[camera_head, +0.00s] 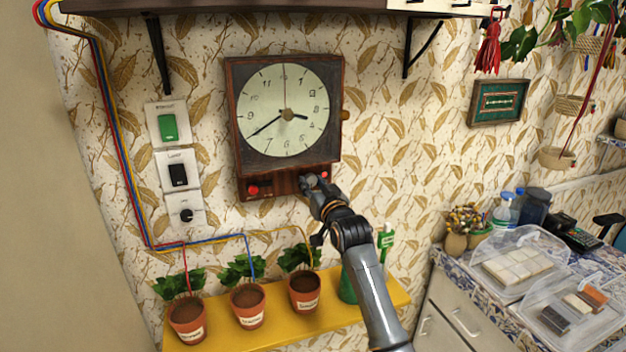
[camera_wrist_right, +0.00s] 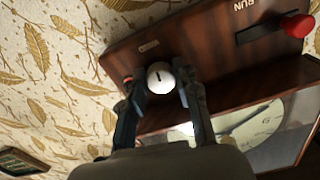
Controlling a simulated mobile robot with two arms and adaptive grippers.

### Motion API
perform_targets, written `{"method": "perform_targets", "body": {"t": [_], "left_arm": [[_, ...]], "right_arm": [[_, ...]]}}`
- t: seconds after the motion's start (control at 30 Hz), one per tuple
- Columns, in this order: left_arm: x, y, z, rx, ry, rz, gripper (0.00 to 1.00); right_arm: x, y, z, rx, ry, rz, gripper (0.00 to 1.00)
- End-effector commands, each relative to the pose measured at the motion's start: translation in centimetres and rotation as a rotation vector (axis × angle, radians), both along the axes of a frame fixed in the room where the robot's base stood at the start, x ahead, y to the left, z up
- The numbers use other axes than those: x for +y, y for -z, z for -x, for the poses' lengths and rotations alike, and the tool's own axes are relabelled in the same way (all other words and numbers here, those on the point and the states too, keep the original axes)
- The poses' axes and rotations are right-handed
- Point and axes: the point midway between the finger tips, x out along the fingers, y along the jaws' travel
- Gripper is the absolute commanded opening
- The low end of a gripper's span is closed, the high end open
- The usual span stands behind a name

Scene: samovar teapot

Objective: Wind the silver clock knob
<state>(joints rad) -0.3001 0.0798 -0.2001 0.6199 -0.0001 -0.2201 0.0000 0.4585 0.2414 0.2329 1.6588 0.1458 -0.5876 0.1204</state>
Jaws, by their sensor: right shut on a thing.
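The wooden wall clock (camera_head: 262,77) has a pale dial and a wooden panel below it. The silver knob (camera_wrist_right: 160,75) sits on that panel and has a dark mark on its face. My right gripper (camera_head: 313,184) is at the lower right of the clock and largely hides the knob in the head view. In the wrist view my right gripper (camera_wrist_right: 161,92) has one finger on each side of the knob and is shut on it. A red knob (camera_head: 253,190) on a slot marked RUN is at the panel's left end. My left gripper is not in view.
Wall switches (camera_head: 178,174) are left of the clock. A yellow shelf (camera_head: 355,309) with potted plants (camera_head: 248,305) is below, close to my right arm. A wooden shelf (camera_head: 270,6) is above the clock. A tiled counter with clear boxes (camera_head: 520,262) is at right.

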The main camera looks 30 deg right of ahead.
Motion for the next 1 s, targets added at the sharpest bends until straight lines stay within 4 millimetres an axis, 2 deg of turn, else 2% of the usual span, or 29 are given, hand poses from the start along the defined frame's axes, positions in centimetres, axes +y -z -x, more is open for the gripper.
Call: {"method": "perform_targets", "body": {"t": [1.0], "left_arm": [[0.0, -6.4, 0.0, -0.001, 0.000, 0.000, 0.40]], "right_arm": [[0.3, -0.2, -0.1, -0.221, 0.001, -0.943, 0.00]]}}
